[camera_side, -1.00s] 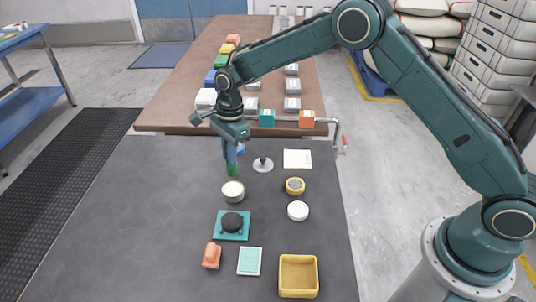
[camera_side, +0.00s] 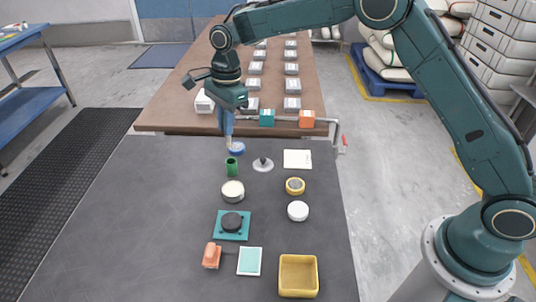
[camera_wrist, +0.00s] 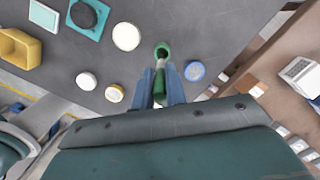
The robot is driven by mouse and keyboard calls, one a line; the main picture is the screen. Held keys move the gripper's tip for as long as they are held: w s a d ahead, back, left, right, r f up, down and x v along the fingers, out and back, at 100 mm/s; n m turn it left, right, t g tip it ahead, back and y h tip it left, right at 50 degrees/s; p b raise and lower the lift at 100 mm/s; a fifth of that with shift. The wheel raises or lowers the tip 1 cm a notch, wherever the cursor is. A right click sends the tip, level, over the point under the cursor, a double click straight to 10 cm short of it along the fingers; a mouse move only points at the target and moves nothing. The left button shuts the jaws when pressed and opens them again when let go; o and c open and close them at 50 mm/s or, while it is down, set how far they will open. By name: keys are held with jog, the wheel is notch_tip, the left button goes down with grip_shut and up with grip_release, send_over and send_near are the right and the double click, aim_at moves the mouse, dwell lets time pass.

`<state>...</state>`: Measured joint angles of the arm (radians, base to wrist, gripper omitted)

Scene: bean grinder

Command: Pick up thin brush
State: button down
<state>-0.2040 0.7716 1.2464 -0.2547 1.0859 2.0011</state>
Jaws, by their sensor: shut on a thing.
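My gripper (camera_side: 227,130) is raised above the grey mat, with its blue fingers pointing down. In the wrist view my gripper (camera_wrist: 160,88) is shut on the thin brush (camera_wrist: 159,86), which shows green between the fingers, with a paler part towards the green holder. The green holder (camera_side: 231,167) stands upright on the mat below the fingertips; its round opening also shows in the wrist view (camera_wrist: 162,47). In the side view the brush is too small to make out clearly, and the fingers hide part of it in the wrist view.
Near the holder are a blue round piece (camera_side: 237,149), a grey knobbed disc (camera_side: 263,164) and a cream-topped tin (camera_side: 232,191). A teal square with a black puck (camera_side: 232,222) and a yellow tray (camera_side: 298,276) lie nearer. The mat's left side is clear.

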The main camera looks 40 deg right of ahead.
notch_tip(320, 180, up, 11)
jog(key=shift+f, duration=0.15)
dwell(0.4)
dwell(0.9)
jog(key=s+a+f+g+y, duration=0.2)
jog(key=s+f, duration=0.3)
jog(key=f, duration=0.6)
jog(key=shift+a+g+y, duration=0.4)
jog(key=shift+a, duration=0.1)
jog(key=shift+f, duration=0.3)
jog(key=shift+f, duration=2.8)
jog(key=shift+f, duration=0.55)
